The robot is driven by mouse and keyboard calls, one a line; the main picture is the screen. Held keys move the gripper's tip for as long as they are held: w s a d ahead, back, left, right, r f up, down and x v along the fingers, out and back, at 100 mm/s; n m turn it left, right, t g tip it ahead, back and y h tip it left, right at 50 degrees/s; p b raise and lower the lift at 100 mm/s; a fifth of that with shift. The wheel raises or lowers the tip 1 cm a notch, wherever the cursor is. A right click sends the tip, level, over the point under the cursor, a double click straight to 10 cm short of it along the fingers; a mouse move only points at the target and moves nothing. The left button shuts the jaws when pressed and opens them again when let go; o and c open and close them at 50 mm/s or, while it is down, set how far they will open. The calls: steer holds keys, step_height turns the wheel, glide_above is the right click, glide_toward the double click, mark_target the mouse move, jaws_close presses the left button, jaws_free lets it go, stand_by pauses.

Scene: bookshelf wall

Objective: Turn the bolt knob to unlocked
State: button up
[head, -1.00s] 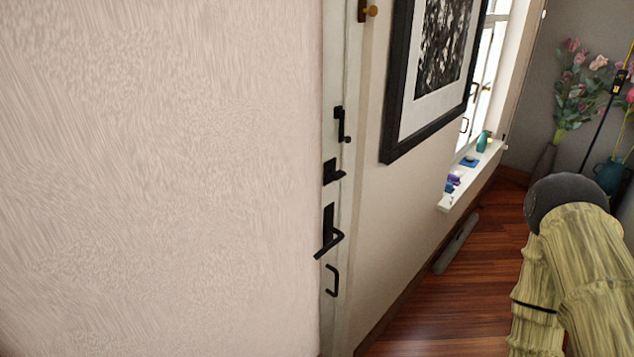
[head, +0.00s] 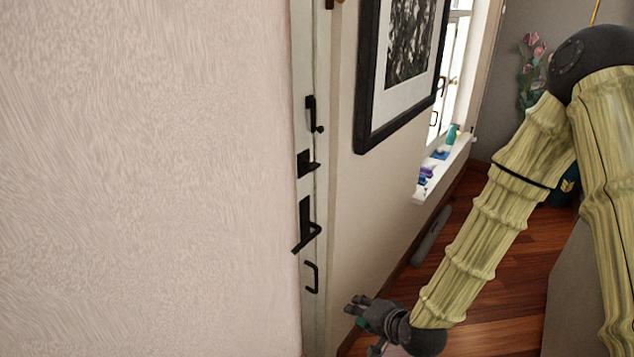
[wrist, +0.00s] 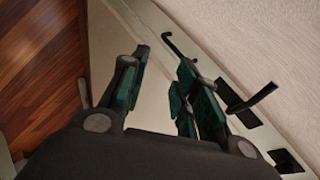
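A narrow white door shows edge-on in the head view. It carries a small black plate with a short protruding knob (head: 306,163), which looks like the bolt knob; its lock position cannot be told. Below it is a black lever handle (head: 307,228). My gripper (head: 352,308) is low, to the right of the door and below the lever, apart from the hardware. In the wrist view my gripper (wrist: 160,78) is open and empty, with the lever (wrist: 256,98) to its right. A black plate (wrist: 288,161) at lower right may be the bolt's.
A black pull handle (head: 312,277) is below the lever, and a black latch (head: 311,115) is above the bolt plate. A framed picture (head: 403,70) hangs to the right. A white windowsill (head: 441,167) holds small items. Wooden floor (head: 490,270) lies below.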

steer(key=w+a+r+m+t+y+b, duration=0.15)
steer(key=w+r, duration=0.25)
steer(key=r, duration=0.4)
steer(key=w+a+r+m+t+y, duration=0.1)
steer(key=w+a+r+t, duration=0.1)
steer(key=w+r, duration=0.35)
steer(key=m+t+y, duration=0.2)
steer(key=t, duration=0.1)
glide_toward(316, 168)
steer(key=p+x, duration=0.2)
steer(key=x, duration=0.7)
jaws_close()
